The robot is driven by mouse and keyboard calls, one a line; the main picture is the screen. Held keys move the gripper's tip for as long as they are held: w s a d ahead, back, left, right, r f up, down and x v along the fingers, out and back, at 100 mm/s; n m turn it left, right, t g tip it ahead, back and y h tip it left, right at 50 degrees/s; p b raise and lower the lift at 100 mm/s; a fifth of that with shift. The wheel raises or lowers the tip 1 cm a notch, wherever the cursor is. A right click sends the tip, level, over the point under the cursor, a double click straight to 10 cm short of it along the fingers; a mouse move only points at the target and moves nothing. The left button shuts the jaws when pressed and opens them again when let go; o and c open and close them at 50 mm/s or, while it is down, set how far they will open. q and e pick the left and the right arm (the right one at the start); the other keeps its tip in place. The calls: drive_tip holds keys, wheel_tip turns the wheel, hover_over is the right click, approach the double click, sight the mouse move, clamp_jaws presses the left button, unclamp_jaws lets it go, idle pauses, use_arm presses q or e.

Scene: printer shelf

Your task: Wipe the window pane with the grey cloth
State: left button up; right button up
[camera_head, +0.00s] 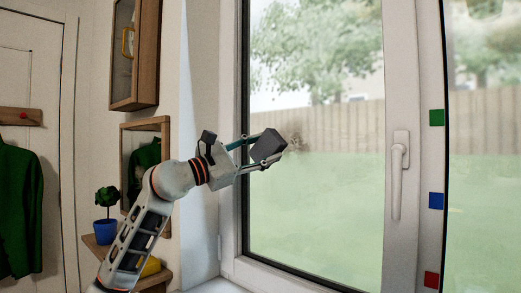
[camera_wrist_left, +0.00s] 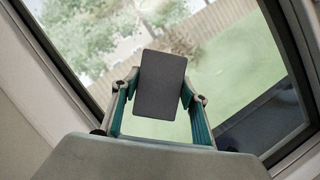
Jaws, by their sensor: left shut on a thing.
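The window pane (camera_head: 330,210) fills the middle of the head view, in a white frame. A dark smudge (camera_head: 296,143) shows on the pane just right of the cloth. My left gripper (camera_head: 266,150) is shut on the grey cloth (camera_head: 268,144), a dark flat block shape, in front of the pane's left part. In the left wrist view the cloth (camera_wrist_left: 161,84) stands between the fingers, with the pane (camera_wrist_left: 225,60) behind it. I cannot tell whether the cloth touches the glass. My right gripper is in neither view.
A white window handle (camera_head: 399,170) sticks out on the frame at the right. At the left are a wooden wall cabinet (camera_head: 128,90), a mirror, a small shelf with a potted plant (camera_head: 106,215), and a hanging green garment (camera_head: 20,210).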

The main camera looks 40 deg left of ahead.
sight(274, 150)
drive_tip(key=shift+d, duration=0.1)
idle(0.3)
use_arm(q)
drive_tip(key=shift+w+d, duration=0.1)
drive_tip(key=shift+w, duration=0.75)
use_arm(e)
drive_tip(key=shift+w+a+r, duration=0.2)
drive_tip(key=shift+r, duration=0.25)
use_arm(q)
drive_tip(key=shift+s+d+r+p, duration=0.15)
drive_tip(key=shift+d+p, duration=0.3)
drive_tip(key=shift+d, duration=0.15)
drive_tip(key=shift+s+d+r+p, duration=0.1)
drive_tip(key=shift+d+p, duration=0.3)
drive_tip(key=shift+d, duration=0.2)
drive_tip(key=shift+d+f, duration=0.1)
drive_tip(key=shift+d, duration=0.4)
drive_tip(key=shift+d+f, duration=0.1)
drive_tip(key=shift+d, duration=0.1)
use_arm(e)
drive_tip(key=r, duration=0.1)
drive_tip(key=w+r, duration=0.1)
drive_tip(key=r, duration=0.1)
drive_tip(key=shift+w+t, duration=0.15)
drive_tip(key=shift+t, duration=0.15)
